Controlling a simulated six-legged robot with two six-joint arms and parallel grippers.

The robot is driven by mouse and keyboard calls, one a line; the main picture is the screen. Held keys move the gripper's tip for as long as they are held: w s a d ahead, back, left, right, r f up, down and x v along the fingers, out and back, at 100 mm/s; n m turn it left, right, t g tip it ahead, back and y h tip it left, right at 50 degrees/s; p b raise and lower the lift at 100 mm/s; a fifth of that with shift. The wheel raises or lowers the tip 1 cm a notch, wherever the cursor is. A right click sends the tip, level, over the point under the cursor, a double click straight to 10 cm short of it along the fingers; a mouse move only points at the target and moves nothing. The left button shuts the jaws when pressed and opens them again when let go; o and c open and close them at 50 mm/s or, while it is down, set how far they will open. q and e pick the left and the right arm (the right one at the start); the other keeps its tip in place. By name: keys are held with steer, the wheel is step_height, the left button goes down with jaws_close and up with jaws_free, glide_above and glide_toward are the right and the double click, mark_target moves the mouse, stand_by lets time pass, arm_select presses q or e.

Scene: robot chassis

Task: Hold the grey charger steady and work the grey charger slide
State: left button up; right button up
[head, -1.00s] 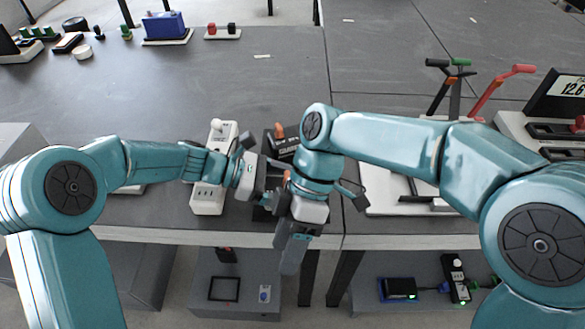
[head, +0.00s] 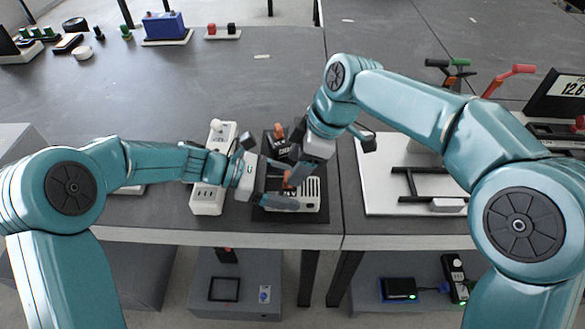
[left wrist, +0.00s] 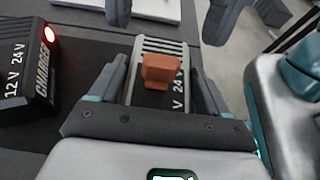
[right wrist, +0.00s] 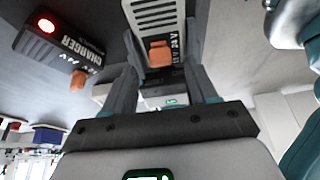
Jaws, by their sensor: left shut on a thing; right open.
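The grey charger (head: 312,190) lies near the table's front edge, with a slotted face and 24 V marking. Its orange slide (left wrist: 162,72) also shows in the right wrist view (right wrist: 160,54). My left gripper (head: 278,187) is shut on the charger body, one finger along each side, with the slide between them in the left wrist view. My right gripper (right wrist: 162,85) is open over the charger, facing the slide, its fingers apart and empty. Its fingertips show at the top of the left wrist view (left wrist: 172,15).
A black charger (left wrist: 28,72) with a red light and its own orange slide stands close behind the grey one. A white power strip (head: 208,195) is to the left. A white board with black bars (head: 385,195) lies to the right.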

arm_select(q)
steer(key=shift+a+f, duration=0.1)
steer(key=shift+f, duration=0.1)
arm_select(e)
steer(key=shift+x, duration=1.45)
jaws_close()
steer(key=shift+a, duration=1.6)
jaws_free()
arm_select(q)
steer(key=shift+s, duration=0.1)
arm_select(e)
steer(key=shift+w+d, duration=0.15)
